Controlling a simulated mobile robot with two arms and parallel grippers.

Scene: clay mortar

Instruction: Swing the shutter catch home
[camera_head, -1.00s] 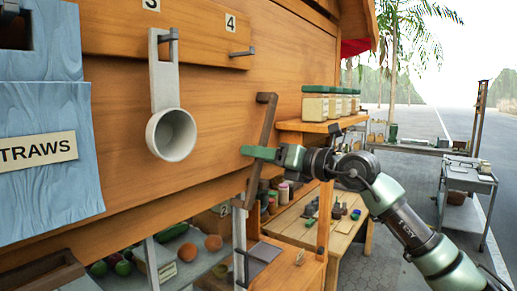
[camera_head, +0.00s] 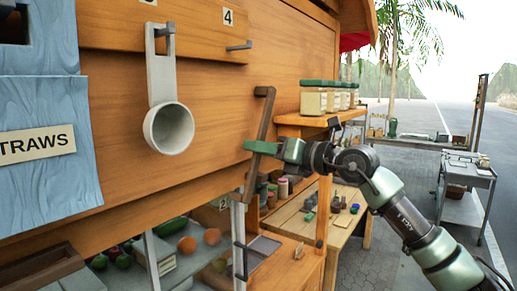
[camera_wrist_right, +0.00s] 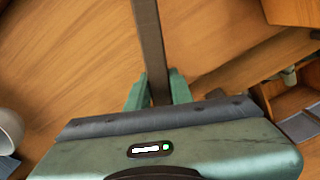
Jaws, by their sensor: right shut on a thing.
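The shutter catch is a dark brown wooden bar (camera_head: 264,112) with a short peg at its top, standing nearly upright against the orange wooden wall. My right gripper (camera_head: 262,147) is shut on the bar around its middle. In the right wrist view the bar (camera_wrist_right: 149,45) runs down between the two green fingers of my right gripper (camera_wrist_right: 158,92). The bar's lower end shows below the gripper in the head view, near the wall's lower edge. My left gripper is not in view.
A grey scoop (camera_head: 168,125) hangs on a hook left of the bar. Several green-lidded jars (camera_head: 313,99) stand on a wooden shelf to the right. Below are a counter with produce and a wooden table (camera_head: 338,226). A blue straws box (camera_head: 40,140) is at the left.

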